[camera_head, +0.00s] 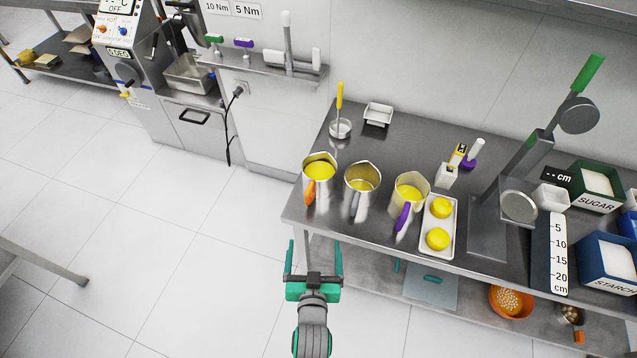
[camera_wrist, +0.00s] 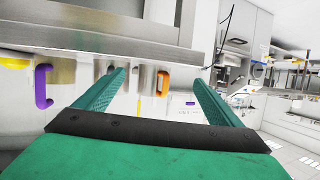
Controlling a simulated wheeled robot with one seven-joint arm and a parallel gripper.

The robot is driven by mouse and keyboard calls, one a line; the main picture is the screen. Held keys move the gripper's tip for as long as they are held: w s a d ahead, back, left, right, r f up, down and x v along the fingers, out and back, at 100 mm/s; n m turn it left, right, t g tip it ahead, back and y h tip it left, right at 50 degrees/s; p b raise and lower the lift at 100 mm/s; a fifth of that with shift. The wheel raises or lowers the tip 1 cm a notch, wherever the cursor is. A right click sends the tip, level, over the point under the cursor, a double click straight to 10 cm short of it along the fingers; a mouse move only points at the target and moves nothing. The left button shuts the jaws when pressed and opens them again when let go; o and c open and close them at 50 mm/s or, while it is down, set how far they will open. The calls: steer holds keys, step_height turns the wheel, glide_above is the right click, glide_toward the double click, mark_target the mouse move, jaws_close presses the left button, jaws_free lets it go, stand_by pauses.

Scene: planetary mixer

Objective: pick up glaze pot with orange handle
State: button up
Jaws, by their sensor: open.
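The glaze pot with the orange handle (camera_head: 320,166) is a steel jug with yellow glaze inside. It stands upright near the left front corner of the steel table, its orange handle facing the front edge. In the wrist view the orange handle (camera_wrist: 164,83) shows between my fingertips, a little right of the middle, some way ahead. My gripper (camera_head: 315,252) is open and empty, in front of the table edge and apart from the pot. Its green fingers also show in the wrist view (camera_wrist: 159,77).
A grey-handled pot (camera_head: 362,180) and a purple-handled pot (camera_head: 410,188) stand to the right. A white tray (camera_head: 428,241) holds two yellow domes. A scoop with a yellow handle (camera_head: 340,97) stands behind. The steel table edge (camera_head: 375,255) lies between floor and pots.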

glide_toward(316, 183)
steer(key=shift+n+g, duration=0.3)
steer(key=shift+n, duration=0.1)
steer(key=w+f, duration=0.1)
steer(key=w+d+f, duration=0.1)
steer(key=w+f, duration=0.1)
steer(key=shift+w+f, duration=0.25)
steer(key=shift+f, duration=0.05)
steer(key=x, duration=1)
steer(key=shift+w, duration=0.4)
steer(key=shift+r, duration=0.1)
steer(key=shift+c, duration=0.6)
steer(key=c, duration=1.1)
steer(key=shift+r, duration=0.1)
steer(key=shift+c, duration=1.1)
steer(key=shift+r, duration=0.1)
